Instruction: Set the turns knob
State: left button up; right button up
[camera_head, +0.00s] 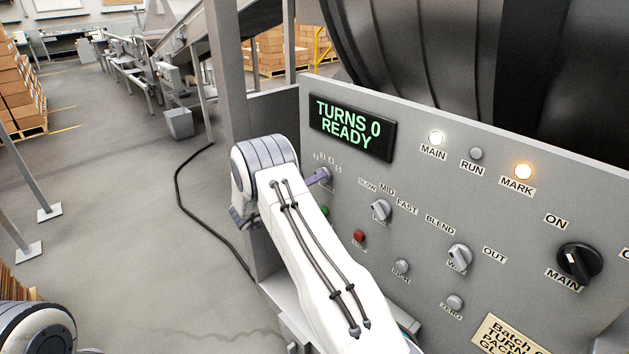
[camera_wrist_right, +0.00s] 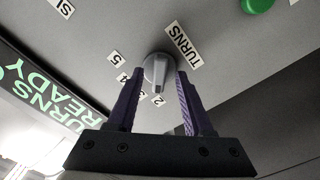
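The turns knob (camera_wrist_right: 158,72) is a grey knob below the TURNS label (camera_wrist_right: 184,44) in the right wrist view, with number labels around one side. My right gripper (camera_wrist_right: 161,76) has its two purple fingers on either side of the knob. The fingers look apart, with a small gap at the right finger; contact on the left is unclear. In the head view my right gripper (camera_head: 320,177) is at the panel, and my arm and fingers hide the knob. The display (camera_head: 351,127) reads TURNS 0 READY. My left gripper is out of view.
The grey panel (camera_head: 440,180) carries a speed knob (camera_head: 381,210), a blend knob (camera_head: 459,259), a black main switch (camera_head: 579,262) and a red button (camera_head: 359,237). Open floor lies left.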

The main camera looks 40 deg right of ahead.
jog(key=a+b, duration=0.4)
jog(key=a, duration=0.6)
jog(key=shift+s+a, duration=0.2)
jog(key=shift+s, duration=0.25)
